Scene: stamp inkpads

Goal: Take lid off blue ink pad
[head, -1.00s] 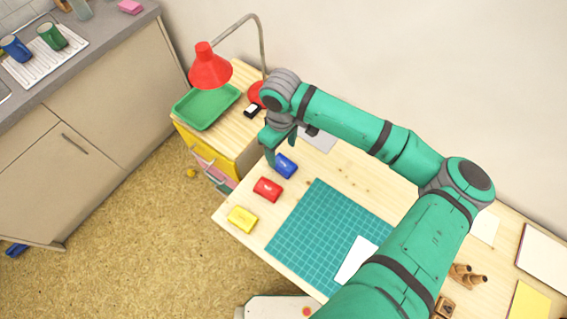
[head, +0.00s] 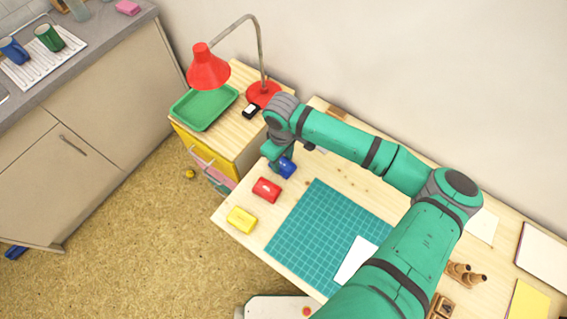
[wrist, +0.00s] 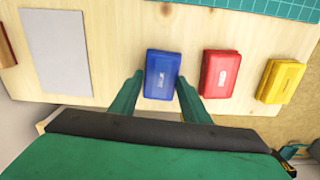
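The blue ink pad (head: 287,168) lies on the wooden table near its left edge, partly hidden behind my gripper in the head view. In the wrist view the blue ink pad (wrist: 163,75) shows its blue lid with a small pale label. My gripper (wrist: 159,84) is open, with one green finger on each side of the pad's near end. The head view shows my gripper (head: 275,158) low over the pad. I cannot tell whether the fingers touch it.
A red ink pad (wrist: 219,74) is close beside the right finger, and a yellow ink pad (wrist: 280,81) lies beyond it. A green cutting mat (head: 325,235) covers the middle. A grey sheet (wrist: 56,52) lies to the left in the wrist view. A drawer cabinet (head: 240,130) adjoins the table.

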